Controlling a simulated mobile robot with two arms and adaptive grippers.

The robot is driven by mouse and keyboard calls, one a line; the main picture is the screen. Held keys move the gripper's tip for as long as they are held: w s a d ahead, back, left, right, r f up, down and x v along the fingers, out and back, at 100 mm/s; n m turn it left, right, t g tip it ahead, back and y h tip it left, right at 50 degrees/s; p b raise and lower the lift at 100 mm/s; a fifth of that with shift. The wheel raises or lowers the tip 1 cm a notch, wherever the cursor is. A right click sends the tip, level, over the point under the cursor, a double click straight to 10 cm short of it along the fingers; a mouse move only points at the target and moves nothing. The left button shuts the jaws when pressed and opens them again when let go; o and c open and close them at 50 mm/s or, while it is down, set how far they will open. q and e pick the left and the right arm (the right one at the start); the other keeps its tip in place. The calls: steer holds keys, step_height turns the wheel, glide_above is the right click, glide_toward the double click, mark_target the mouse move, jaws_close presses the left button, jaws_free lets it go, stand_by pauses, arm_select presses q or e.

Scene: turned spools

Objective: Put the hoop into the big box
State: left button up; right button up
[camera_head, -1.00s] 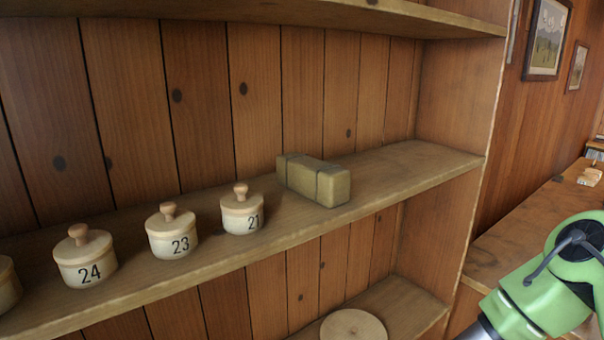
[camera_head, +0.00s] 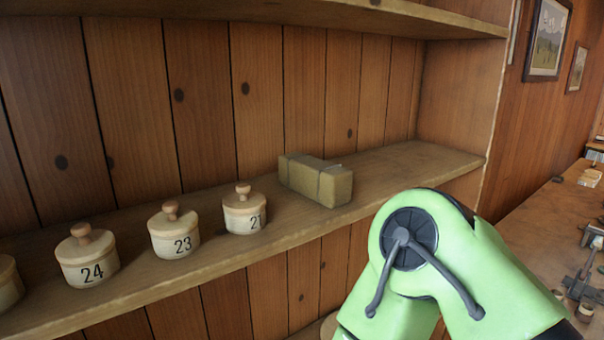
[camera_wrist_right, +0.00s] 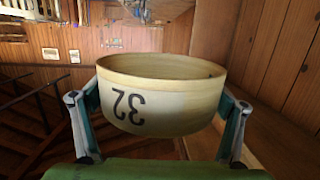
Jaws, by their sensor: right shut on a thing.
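In the right wrist view my right gripper (camera_wrist_right: 160,98) is shut on a round, pale wooden box (camera_wrist_right: 150,108), with a finger at each side. The box bears an upside-down "32". Its rim is open with no lid on it; its bottom is hidden. My right arm shows in the head view, but its gripper is out of that view. I see no separate hoop, and I cannot tell which thing is the big box. My left gripper is not in view.
Lidded round boxes 24 (camera_head: 87,256), 23 (camera_head: 173,231) and 21 (camera_head: 244,209) stand on a wooden shelf (camera_head: 385,172). A strapped tan block (camera_head: 316,180) lies right of them. The shelf is bare towards its right end. A cluttered bench (camera_head: 545,215) stands at right.

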step_height(320, 180, down, 14)
steer(key=b, duration=1.3)
steer(key=shift+d, duration=0.2)
steer(key=shift+w+r, duration=0.1)
steer(key=shift+r, duration=0.05)
